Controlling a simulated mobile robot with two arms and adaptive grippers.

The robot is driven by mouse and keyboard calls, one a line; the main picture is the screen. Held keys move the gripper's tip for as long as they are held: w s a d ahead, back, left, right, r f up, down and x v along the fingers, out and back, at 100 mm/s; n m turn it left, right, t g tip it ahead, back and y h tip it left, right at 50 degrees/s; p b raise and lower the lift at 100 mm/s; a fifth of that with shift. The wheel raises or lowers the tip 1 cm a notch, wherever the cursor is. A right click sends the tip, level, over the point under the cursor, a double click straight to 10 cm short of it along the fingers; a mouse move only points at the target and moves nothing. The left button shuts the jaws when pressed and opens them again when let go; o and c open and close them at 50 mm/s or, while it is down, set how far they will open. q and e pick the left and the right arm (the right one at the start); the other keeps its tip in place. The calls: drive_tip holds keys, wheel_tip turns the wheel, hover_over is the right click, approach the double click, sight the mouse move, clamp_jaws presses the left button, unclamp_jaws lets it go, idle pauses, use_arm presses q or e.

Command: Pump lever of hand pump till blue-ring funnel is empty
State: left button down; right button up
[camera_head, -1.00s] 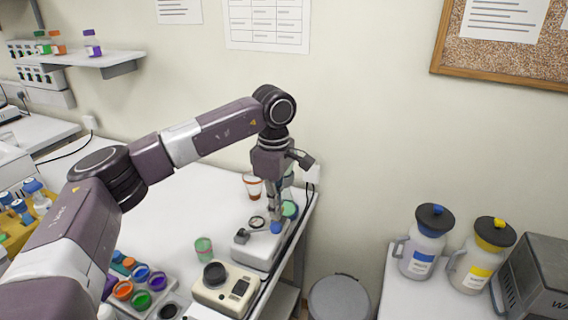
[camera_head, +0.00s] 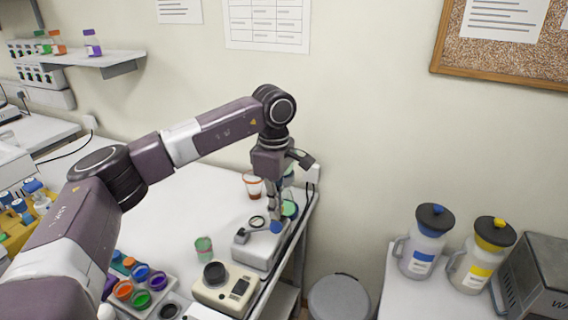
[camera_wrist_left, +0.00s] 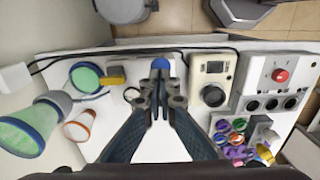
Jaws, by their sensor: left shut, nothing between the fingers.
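The hand pump (camera_head: 257,255) is a pale block on the bench, below my left gripper. A blue knob (camera_head: 277,227) is at the fingertips. The blue knob also shows in the left wrist view (camera_wrist_left: 161,62), just beyond the tips. My left gripper (camera_head: 275,216) points down and is shut with nothing between its fingers. It appears to touch or nearly touch the knob; exact contact is unclear. In the left wrist view, a blue-ring funnel (camera_wrist_left: 22,134) with a green inside stands at left. The liquid level inside is unclear. My right gripper is not in view.
A beige device (camera_head: 226,288) and a tray of coloured jars (camera_head: 141,283) are nearer. The wall is close behind.

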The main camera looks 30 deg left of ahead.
use_arm(q)
wheel_tip(320, 180, up, 6)
drive_tip(key=p, duration=0.4)
drive_tip(key=shift+f, duration=0.1)
idle(0.5)
